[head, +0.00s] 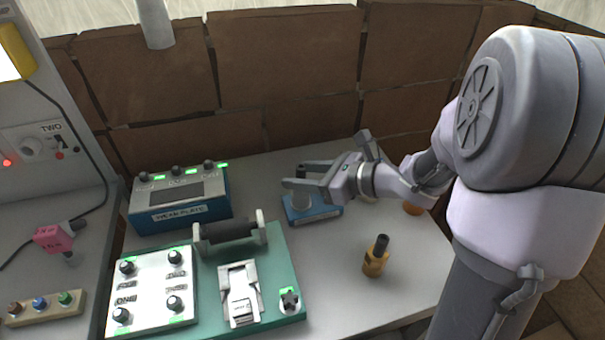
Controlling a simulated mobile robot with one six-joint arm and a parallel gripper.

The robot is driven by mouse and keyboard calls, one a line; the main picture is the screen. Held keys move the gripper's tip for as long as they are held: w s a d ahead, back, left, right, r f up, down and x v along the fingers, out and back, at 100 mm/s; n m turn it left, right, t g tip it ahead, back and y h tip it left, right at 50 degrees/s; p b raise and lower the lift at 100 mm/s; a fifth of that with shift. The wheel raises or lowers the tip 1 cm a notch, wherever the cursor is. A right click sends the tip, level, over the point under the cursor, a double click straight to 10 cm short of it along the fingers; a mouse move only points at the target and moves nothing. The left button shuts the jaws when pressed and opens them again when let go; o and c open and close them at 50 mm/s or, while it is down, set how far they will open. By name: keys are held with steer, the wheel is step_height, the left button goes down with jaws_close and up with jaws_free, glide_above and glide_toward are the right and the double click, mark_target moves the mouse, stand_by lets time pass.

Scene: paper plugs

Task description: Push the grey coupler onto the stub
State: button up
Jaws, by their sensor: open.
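My gripper (297,175) reaches in from the right and is open.
A green board (270,268) with a white knob panel (152,290) and a dark roller (230,231) fills the front left. A blue-grey control box (180,200) stands behind it. An orange piece (413,208) is partly behind my arm. Table between block and brass fitting is clear.

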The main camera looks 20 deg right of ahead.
steer(key=p+v, duration=0.6)
steer(key=v, duration=1.1)
steer(key=shift+s, duration=0.2)
steer(key=shift+d+r, duration=0.15)
